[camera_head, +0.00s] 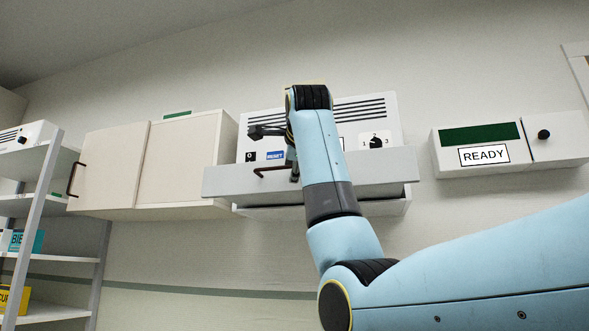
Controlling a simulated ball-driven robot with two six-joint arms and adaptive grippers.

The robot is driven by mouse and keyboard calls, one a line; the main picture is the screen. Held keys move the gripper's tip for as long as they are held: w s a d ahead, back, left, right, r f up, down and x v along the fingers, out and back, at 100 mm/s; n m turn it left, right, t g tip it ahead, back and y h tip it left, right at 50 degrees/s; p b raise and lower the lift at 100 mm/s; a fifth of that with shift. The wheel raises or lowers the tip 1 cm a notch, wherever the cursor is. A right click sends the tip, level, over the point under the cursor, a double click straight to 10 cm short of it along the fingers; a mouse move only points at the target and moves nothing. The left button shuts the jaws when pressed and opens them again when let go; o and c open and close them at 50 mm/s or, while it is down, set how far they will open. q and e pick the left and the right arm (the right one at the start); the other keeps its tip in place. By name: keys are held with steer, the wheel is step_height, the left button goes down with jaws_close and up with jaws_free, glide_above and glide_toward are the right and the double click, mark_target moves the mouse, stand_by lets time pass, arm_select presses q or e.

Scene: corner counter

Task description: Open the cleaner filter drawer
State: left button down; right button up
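The cleaner is a white wall unit (325,112) with dark vent slots, a blue label and a black dial marked 1, 2, 3. Its filter drawer has a wide grey front panel (232,183), which appears to stand out from the housing. A dark reddish bar handle (272,168) is on the panel. My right gripper (273,154) is at the handle, partly hidden behind my wrist. Its black fingers look spread apart, one pointing left above the handle and one down near its right end. Contact with the handle cannot be told. My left gripper is not in view.
A closed beige cabinet (178,160) hangs left of the cleaner. A metal shelf rack (40,205) with boxes stands at far left. A white box with a READY label (484,155) is on the wall at right. The wall below the drawer looks clear.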

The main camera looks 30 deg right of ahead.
steer(key=shift+s+r, duration=0.1)
steer(key=v, duration=1.2)
steer(key=shift+f, duration=0.2)
